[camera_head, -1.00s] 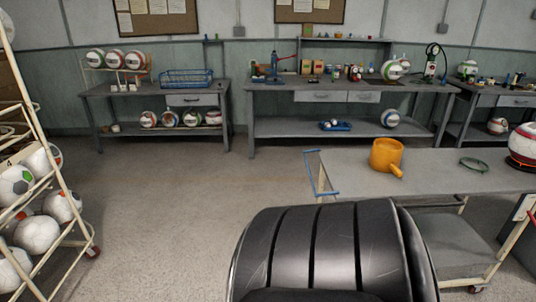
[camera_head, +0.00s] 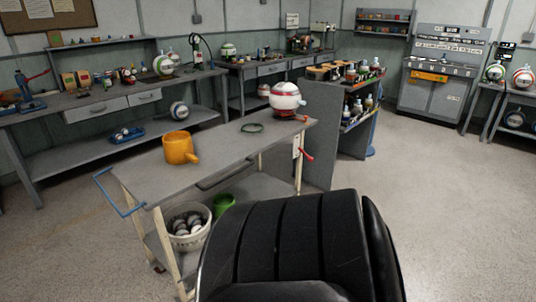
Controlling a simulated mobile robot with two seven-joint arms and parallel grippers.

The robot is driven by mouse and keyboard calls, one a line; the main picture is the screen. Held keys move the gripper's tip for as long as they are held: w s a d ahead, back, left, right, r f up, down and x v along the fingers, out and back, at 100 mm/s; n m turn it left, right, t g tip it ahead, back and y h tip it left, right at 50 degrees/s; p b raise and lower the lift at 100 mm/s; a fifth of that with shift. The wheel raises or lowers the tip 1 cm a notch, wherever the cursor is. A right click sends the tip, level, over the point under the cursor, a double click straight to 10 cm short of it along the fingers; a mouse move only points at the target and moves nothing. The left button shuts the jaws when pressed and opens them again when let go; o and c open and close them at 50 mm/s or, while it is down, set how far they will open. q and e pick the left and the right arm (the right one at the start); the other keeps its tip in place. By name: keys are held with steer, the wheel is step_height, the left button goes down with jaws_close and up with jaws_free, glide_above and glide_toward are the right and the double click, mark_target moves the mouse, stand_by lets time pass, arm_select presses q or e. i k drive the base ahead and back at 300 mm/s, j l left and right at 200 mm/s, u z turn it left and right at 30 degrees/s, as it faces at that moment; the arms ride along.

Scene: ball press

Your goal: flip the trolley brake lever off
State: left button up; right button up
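The trolley (camera_head: 215,158) stands left of the middle in the head view, with a grey top, pale legs and a blue push handle (camera_head: 118,190) at its left end. A small red lever (camera_head: 306,154) sticks out on the trolley's right end, by a pale plate below the top. It looks like the brake lever; its exact setting is too small to tell. Neither of my grippers shows in this view. The dark ribbed shape at the bottom hides part of the floor and part of the trolley's lower right side.
On the trolley top are an orange pot (camera_head: 179,148), a green ring (camera_head: 252,128) and a white-and-red ball (camera_head: 286,97). A white bucket (camera_head: 190,227) and a green container (camera_head: 222,204) are on its lower shelf. A grey cabinet (camera_head: 322,125) stands close behind its right end. Floor at right is clear.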

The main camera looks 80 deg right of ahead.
mark_target(310, 159)
steer(key=z, duration=3)
steer(key=i+l, duration=0.15)
steer(key=i, duration=0.4)
steer(key=i+l, duration=0.1)
steer(key=i, duration=0.4)
steer(key=i+l+u, duration=0.1)
steer(key=i, duration=0.45)
steer(key=i+l, duration=0.25)
steer(key=i, duration=0.25)
steer(key=i+l, duration=0.15)
steer(key=i, duration=0.4)
steer(key=i+l+u, duration=0.1)
steer(key=i, duration=0.4)
steer(key=l, duration=0.1)
